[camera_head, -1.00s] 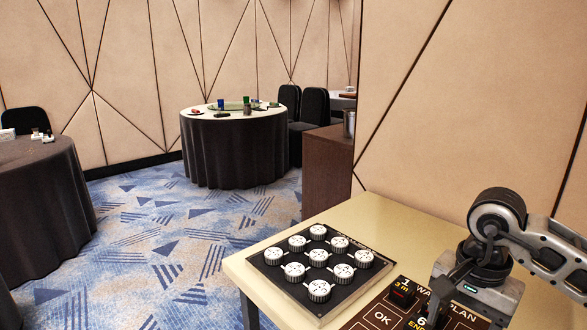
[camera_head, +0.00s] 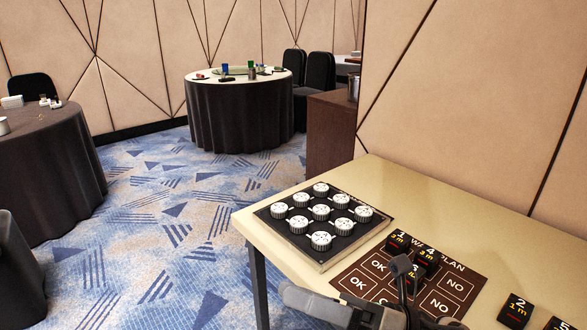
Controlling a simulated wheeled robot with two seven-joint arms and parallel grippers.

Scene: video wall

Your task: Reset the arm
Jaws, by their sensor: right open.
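My right gripper (camera_head: 405,275) shows low in the head view, over the front part of the brown plan mat (camera_head: 371,283). It is open and I see nothing held in it. The mat is printed with OK and NO boxes. Black numbered blocks 1 (camera_head: 398,243) and 4 (camera_head: 427,259) stand on its upper part. Another block (camera_head: 411,280), which reads like 6, is partly hidden behind the gripper. My left gripper is not in view.
A black panel with several white knobs (camera_head: 320,221) lies on the cream table (camera_head: 450,205), left of the mat. Block 2 (camera_head: 516,311) stands on the right, with another block (camera_head: 558,324) cut off at the edge. Round tables (camera_head: 240,115) stand beyond, on open carpet.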

